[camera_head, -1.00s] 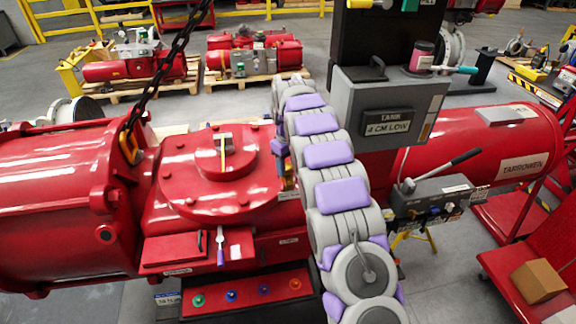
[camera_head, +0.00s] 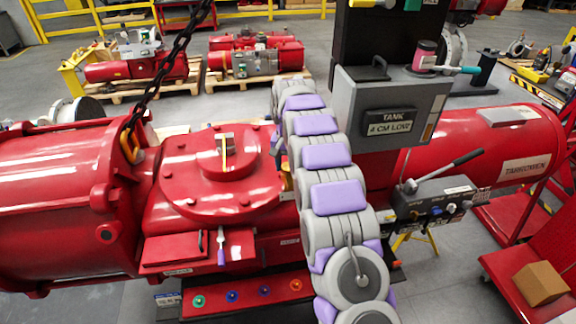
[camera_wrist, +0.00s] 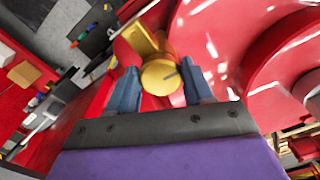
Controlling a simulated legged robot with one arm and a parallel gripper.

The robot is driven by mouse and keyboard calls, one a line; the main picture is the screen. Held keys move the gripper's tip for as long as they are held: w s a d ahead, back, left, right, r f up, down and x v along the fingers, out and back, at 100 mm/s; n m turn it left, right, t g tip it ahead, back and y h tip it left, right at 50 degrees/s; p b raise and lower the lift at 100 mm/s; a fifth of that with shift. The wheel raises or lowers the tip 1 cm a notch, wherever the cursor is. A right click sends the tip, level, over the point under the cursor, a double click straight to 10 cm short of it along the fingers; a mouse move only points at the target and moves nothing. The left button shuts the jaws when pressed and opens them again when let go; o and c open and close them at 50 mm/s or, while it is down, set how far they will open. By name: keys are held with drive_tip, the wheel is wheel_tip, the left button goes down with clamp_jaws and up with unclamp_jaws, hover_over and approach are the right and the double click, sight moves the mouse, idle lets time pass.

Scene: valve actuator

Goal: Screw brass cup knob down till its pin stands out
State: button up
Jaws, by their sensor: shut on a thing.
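The brass cup knob (camera_wrist: 158,77) sits between the two blue-grey fingers of my gripper (camera_wrist: 161,82) in the wrist view. The fingers are shut on its sides. A short dark line shows on the knob's round face; I cannot tell whether it is the pin or a mark. A brass bracket (camera_wrist: 139,38) stands just beyond the knob. In the head view a small brass piece (camera_head: 286,182) shows at the left edge of my arm, beside the red round housing (camera_head: 218,175). My gripper is mostly hidden there behind my arm.
A chain (camera_head: 165,70) hangs at the left. A red ledge with coloured knobs (camera_head: 247,293) lies in front of the housing.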

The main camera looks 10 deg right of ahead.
drive_tip(key=m, duration=0.5)
drive_tip(key=shift+w+a+r+m, duration=0.1)
drive_tip(key=shift+w+r+m, duration=0.1)
drive_tip(key=shift+m, duration=0.1)
idle(0.5)
drive_tip(key=o, duration=1)
drive_tip(key=shift+f, duration=0.2)
drive_tip(key=shift+o, duration=0.2)
drive_tip(key=shift+r, duration=0.15)
wheel_tip(320, 180, up, 8)
drive_tip(key=shift+r+b, duration=0.1)
drive_tip(key=shift+b, duration=0.2)
wheel_tip(320, 180, up, 9)
drive_tip(key=p, duration=0.8)
hover_over(286, 166)
